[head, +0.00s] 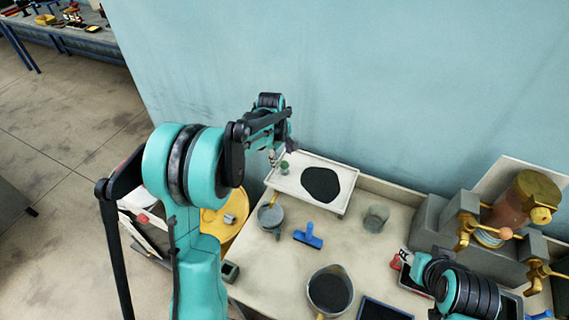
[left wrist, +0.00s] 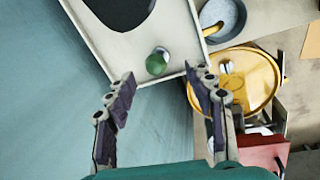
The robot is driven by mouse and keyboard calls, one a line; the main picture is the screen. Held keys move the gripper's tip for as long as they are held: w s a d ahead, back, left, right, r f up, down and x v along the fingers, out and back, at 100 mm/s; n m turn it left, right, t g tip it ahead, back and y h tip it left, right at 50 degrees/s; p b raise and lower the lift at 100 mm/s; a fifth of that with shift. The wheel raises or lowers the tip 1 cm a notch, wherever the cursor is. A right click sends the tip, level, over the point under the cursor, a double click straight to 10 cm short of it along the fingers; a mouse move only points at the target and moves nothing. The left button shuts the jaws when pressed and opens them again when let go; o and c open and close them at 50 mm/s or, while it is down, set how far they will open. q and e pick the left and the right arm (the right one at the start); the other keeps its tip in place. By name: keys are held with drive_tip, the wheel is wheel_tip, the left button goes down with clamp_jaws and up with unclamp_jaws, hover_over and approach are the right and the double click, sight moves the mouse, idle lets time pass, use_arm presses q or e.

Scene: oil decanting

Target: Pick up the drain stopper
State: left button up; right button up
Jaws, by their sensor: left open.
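My left gripper (head: 281,153) is above that corner. In the left wrist view its fingers (left wrist: 160,76) are spread wide and empty, with the knob between and just beyond the tips. My right gripper (head: 406,262) is low over the right of the bench; its jaws are too small to judge.
A dark pool (head: 320,184) lies in the tray. A grey pan (head: 270,217), a blue tool (head: 308,236), a clear cup (head: 376,218) and a dark-filled pot (head: 330,291) stand on the bench. A yellow drum (head: 228,222) is at left. The wall is close behind.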

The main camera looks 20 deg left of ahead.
sight(284, 163)
use_arm(q)
drive_tip(key=f, duration=0.2)
drive_tip(key=w+f, duration=0.1)
drive_tip(key=f, duration=0.2)
drive_tip(key=w+f, duration=0.1)
drive_tip(key=f, duration=0.1)
drive_tip(key=shift+w+f, duration=0.25)
drive_tip(key=shift+f, duration=0.05)
clamp_jaws()
